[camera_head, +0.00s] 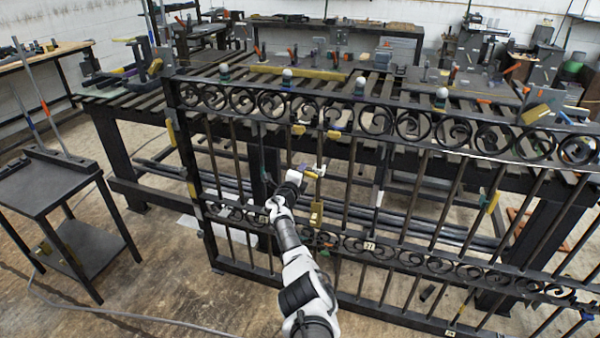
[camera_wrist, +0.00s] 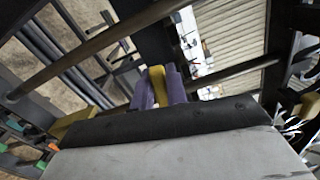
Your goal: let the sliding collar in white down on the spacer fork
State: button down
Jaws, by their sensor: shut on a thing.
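My gripper (camera_head: 306,171) is at a vertical bar of the black scroll gate, between its two scroll bands. In the wrist view the purple fingers of my gripper (camera_wrist: 158,88) are closed on a yellow piece (camera_wrist: 157,74). A small whitish piece (camera_head: 319,172) shows at the fingertips by the bar; it looks like the white collar, but its shape is too small to make out. A brass-yellow piece (camera_head: 317,213) is below my gripper, apart from it, near the lower scroll band. I cannot tell for sure whether it is the spacer fork.
The black gate (camera_head: 430,255) spans the middle and right, with other yellow pieces (camera_head: 334,134) on its bars. A slatted bench (camera_head: 130,95) stands close behind. A dark side table (camera_head: 45,185) stands at the left. The floor (camera_head: 180,285) left of my arm is mostly clear.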

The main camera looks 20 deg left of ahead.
dwell(0.4)
jog(key=c, duration=1.4)
grip_release()
jog(key=s+p, duration=0.6)
jog(key=s, duration=0.7)
jog(key=shift+s+a, duration=0.25)
jog(key=shift+s, duration=0.15)
jog(key=shift+f, duration=0.1)
